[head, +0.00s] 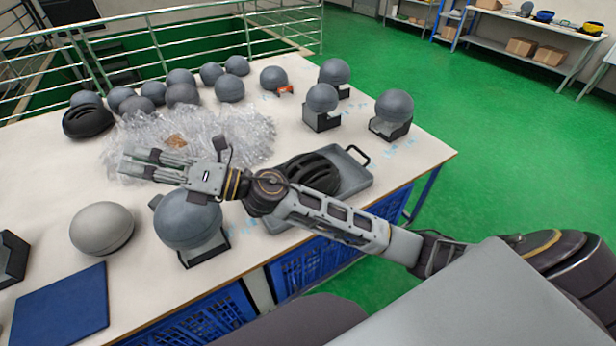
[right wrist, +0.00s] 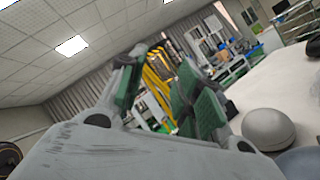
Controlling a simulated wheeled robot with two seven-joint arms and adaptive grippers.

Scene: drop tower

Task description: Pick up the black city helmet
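Two black helmets show in the head view. One vented, ribbed black helmet (head: 314,173) lies in a grey tray (head: 352,182) with a handle, partly hidden behind my right arm. Another black helmet (head: 88,121) sits at the table's left side, beside grey headforms. I cannot tell for certain which is the city helmet. My right gripper (head: 124,161) hovers above the table, pointing left, with its fingers apart and nothing between them. Its green-padded fingers (right wrist: 160,92) also show spread in the right wrist view. My left gripper is not in view.
Crumpled clear plastic wrap (head: 238,137) lies beyond the right gripper. Several grey headforms (head: 182,94) stand at the back, some on black stands. A large headform on a stand (head: 188,220), a pale dome (head: 101,228) and a blue pad (head: 62,305) are nearer.

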